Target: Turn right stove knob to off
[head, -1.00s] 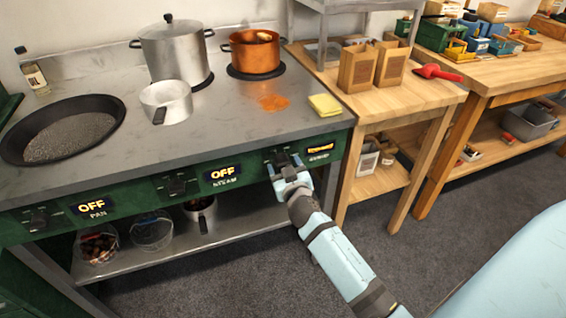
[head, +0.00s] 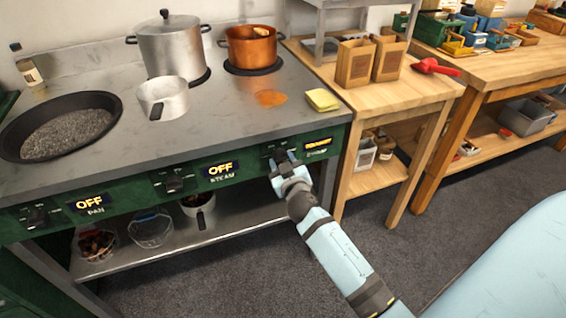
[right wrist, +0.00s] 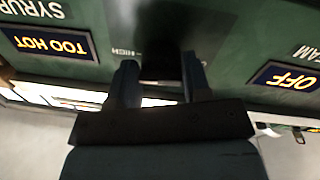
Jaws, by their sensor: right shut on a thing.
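The right stove knob is dark and sits on the green front panel (head: 241,162). In the right wrist view the knob (right wrist: 162,45) is a dark, shadowed shape between the fingers, and its exact angle is hard to see. My right gripper (head: 281,160) is at the panel and shut on this knob; its fingers (right wrist: 161,75) also show in the right wrist view. The display beside it (right wrist: 50,43) reads TOO HOT, with the label SYRUP. My left gripper is not in view.
The STEAM display (head: 221,170) and PAN display (head: 90,203) read OFF. A copper pot (head: 252,50), steel pot (head: 170,50), small saucepan (head: 165,98) and black pan (head: 15,140) stand on the stove. A wooden table (head: 412,98) stands to the right.

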